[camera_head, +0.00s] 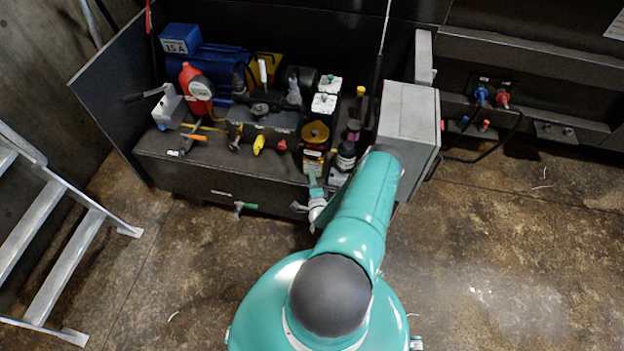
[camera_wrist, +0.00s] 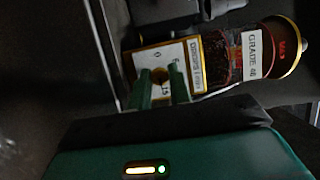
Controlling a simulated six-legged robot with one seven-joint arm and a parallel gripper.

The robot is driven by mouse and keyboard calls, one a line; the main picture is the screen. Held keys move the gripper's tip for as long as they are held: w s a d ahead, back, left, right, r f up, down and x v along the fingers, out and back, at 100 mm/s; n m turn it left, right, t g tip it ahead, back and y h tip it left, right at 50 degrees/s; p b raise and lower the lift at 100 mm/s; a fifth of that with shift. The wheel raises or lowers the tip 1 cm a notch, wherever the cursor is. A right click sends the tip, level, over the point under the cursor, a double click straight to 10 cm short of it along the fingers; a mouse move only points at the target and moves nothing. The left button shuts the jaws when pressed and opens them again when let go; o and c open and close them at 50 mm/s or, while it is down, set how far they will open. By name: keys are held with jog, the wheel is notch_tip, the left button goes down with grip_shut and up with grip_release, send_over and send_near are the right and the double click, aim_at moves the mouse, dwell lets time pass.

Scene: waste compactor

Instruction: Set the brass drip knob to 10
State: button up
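The brass drip knob (camera_wrist: 160,75) sits on a white dial plate (camera_wrist: 190,72) marked "DROPS / min", which is tilted sideways in the wrist view. The plate is on the end of an amber oiler (camera_wrist: 222,60) labelled "GRADE 46". In the head view the oiler, with its brass cap (camera_head: 315,132), stands at the front of the bench. My gripper (camera_wrist: 161,73) has its two green fingers on either side of the knob. Whether they press on it cannot be told. The knob's pointer reading is not legible. In the head view my gripper (camera_head: 316,182) is just below the oiler, and the knob is hidden.
A grey box (camera_head: 408,118) stands right of the oiler, close to my arm. Dark bottles (camera_head: 347,152) stand between them. A small green-handled valve (camera_head: 243,206) sticks out of the bench front. A metal ladder (camera_head: 50,235) is at left. The floor at right is mostly clear.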

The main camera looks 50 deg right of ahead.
grip_shut()
jog(key=shift+n, duration=0.3)
jog(key=n+g, duration=0.1)
jog(key=n, duration=0.1)
jog(key=n+g+y, duration=0.1)
jog(key=n, duration=0.1)
jog(key=shift+a+r, duration=0.1)
jog(key=shift+r, duration=0.1)
jog(key=n+g, duration=0.2)
jog(key=n, duration=0.2)
jog(key=shift+w+n+g, duration=0.1)
jog(key=shift+n+g, duration=0.3)
jog(key=shift+o, duration=1.6)
grip_release()
